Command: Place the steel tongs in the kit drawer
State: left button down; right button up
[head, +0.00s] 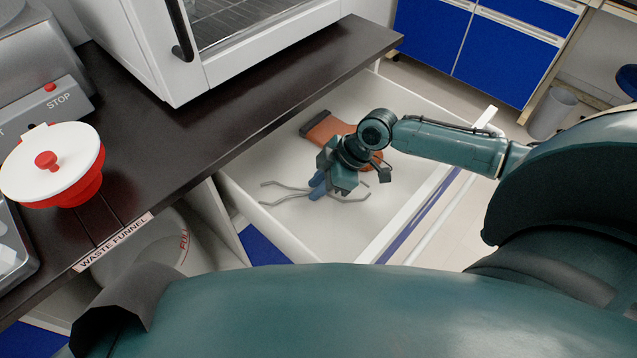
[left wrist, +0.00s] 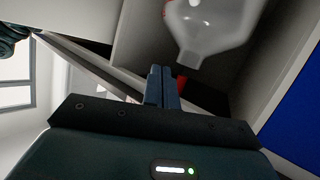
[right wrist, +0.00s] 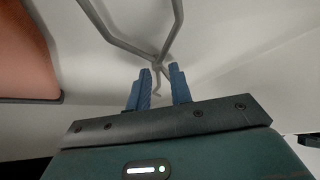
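The steel tongs (head: 285,192) are thin grey crossed rods in the white kit drawer (head: 245,175), and they look to lie on its floor. My right gripper (head: 318,186) reaches down into the drawer over their middle and hides part of them. In the right wrist view the tongs (right wrist: 160,58) cross just beyond the fingertips, with a thin part showing between the fingers. The right fingers (right wrist: 160,85) are apart, with a visible gap. My left gripper (left wrist: 163,82) has its fingers together and empty, near a whitish translucent vessel (left wrist: 208,25).
An orange-brown object with a dark end (head: 330,130) lies at the back of the drawer. The dark counter (head: 215,125) edges the drawer on the left and carries a white oven-like device (head: 180,85) and a red container with white lid (head: 60,165). A bin (head: 550,112) stands farther back.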

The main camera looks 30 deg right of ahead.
jog(key=o, duration=0.3)
jog(key=shift+o, duration=0.2)
jog(key=p+v, duration=0.1)
jog(key=v, duration=1.1)
jog(key=shift+p, duration=0.4)
